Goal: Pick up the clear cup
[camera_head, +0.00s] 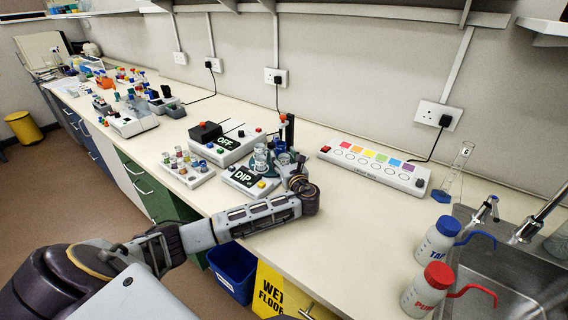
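My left arm reaches in from the left over the bench, and its wrist bends up and back at the dark joint. My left gripper (293,170) is at the right side of the "DIP" device, mostly hidden behind its own wrist. Small clear cups stand at that device. One clear cup (261,152) is just left of the gripper, and another with blue in it (283,159) is right by the gripper. I cannot tell whether the gripper touches or holds a cup, or how far its fingers are apart. My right gripper is not in view.
The "DIP" device (241,177) and "OFF" device (226,143) stand close by. A vial rack (186,168) is to the left. A white strip with coloured squares (373,163) lies at the back. Two wash bottles (437,240) stand beside the sink (475,270). The front right bench is clear.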

